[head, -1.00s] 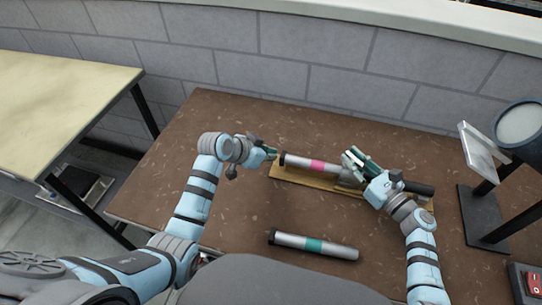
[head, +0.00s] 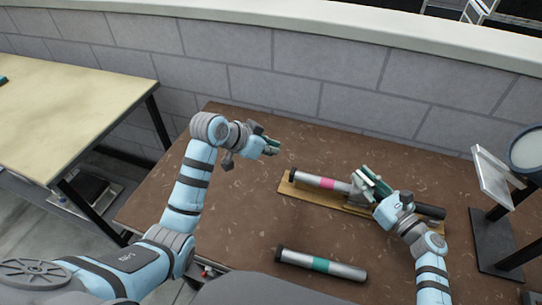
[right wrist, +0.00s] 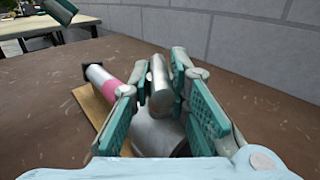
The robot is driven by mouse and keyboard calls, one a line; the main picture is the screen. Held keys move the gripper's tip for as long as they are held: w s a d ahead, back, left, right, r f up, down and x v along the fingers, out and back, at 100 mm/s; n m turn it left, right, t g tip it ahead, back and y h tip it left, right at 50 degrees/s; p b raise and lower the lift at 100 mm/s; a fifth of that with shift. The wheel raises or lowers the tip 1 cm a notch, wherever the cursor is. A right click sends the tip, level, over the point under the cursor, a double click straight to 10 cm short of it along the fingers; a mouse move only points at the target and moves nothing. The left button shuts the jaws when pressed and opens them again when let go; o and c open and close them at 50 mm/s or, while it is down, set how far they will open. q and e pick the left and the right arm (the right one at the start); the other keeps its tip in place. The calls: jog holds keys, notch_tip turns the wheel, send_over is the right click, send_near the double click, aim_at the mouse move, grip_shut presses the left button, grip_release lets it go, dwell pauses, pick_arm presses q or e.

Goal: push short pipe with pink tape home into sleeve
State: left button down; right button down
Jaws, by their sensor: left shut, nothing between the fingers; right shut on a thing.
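The short pipe with pink tape (head: 328,184) lies along a wooden board (head: 335,203), black cap at its left end. Its right end meets the wider grey sleeve (right wrist: 158,138); how deep it sits is hidden in the head view by my right gripper (head: 374,182). My right gripper (right wrist: 157,85) is shut on a silver upright post (right wrist: 157,72) that appears to belong to the sleeve. My left gripper (head: 274,147) is shut and empty, beyond and slightly left of the pipe's capped end, apart from it. It also shows at the top left of the right wrist view (right wrist: 60,10).
A second pipe with teal tape (head: 320,264) lies nearer me on the brown table (head: 240,215). A black piece (head: 430,211) sits at the board's right end. A lamp-like stand (head: 492,240) is at the right. A grey block wall (head: 300,90) closes off the back.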

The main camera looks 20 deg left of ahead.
jog(key=c, duration=1.4)
grip_release()
jog(key=shift+c, duration=0.2)
jog(key=shift+o, duration=0.6)
jog(key=o, duration=0.4)
jog(key=shift+c, duration=0.2)
jog(key=shift+p+v, duration=0.55)
jog(key=shift+v, duration=1.95)
jog(key=s+d+r+p, duration=0.3)
jog(key=r, duration=0.1)
jog(key=shift+s+d+p, duration=0.25)
jog(key=shift+d+p, duration=0.05)
jog(key=shift+d, duration=0.1)
jog(key=shift+w, duration=0.1)
